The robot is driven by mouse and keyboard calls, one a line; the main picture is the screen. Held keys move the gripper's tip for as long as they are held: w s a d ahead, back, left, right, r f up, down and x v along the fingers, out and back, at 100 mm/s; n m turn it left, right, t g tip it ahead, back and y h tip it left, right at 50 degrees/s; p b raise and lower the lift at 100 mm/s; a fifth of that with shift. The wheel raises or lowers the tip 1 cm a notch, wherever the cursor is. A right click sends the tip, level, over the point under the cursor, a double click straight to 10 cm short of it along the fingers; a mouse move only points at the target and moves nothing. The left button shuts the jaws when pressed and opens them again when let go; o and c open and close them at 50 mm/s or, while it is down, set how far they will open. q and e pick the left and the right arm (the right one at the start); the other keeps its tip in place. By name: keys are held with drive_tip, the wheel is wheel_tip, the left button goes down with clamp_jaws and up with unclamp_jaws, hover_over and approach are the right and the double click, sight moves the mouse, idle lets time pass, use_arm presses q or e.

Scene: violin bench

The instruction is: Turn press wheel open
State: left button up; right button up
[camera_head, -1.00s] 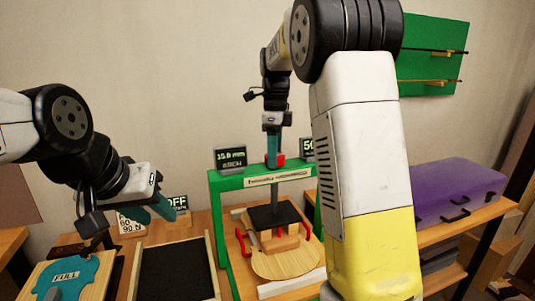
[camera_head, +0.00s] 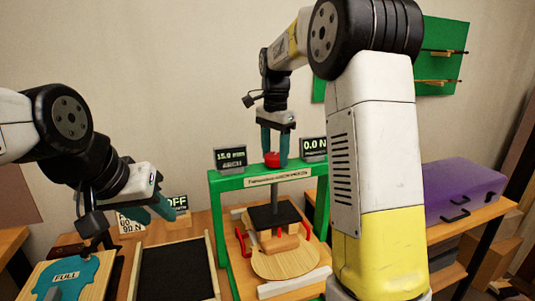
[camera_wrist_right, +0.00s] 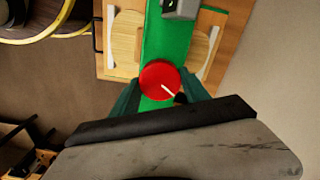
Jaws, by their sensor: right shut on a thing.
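The red press wheel (camera_head: 272,160) sits on top of the green press frame (camera_head: 215,215). My right gripper (camera_head: 275,150) points down over it, with a teal finger on each side, shut on the wheel. In the right wrist view the wheel (camera_wrist_right: 158,76) is round with a white line, between the fingers. Below the crossbar, the dark press plate (camera_head: 275,215) hangs on its grey screw over a wooden violin-like part (camera_head: 285,264). One display (camera_head: 230,158) seems to read 15.9 mm; the other (camera_head: 314,146) reads 0.0 N. My left gripper (camera_head: 153,212) is empty, its fingers apart.
A black-topped tray (camera_head: 172,270) and a teal piece marked FULL (camera_head: 66,276) lie at the left. A sign reading OFF (camera_head: 177,204) stands behind. A purple case (camera_head: 465,188) rests on a shelf at the right.

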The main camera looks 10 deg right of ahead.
sight(274, 155)
drive_tip(key=n, duration=0.6)
drive_tip(key=shift+n, duration=0.3)
drive_tip(key=n, duration=1.2)
drive_tip(key=shift+n, duration=0.3)
drive_tip(key=n, duration=0.5)
drive_tip(key=shift+n, duration=0.3)
drive_tip(key=o, duration=1.4)
drive_tip(key=shift+c, duration=0.2)
drive_tip(key=shift+r, duration=0.1)
wheel_tip(274, 155, up, 8)
drive_tip(key=shift+f, duration=0.2)
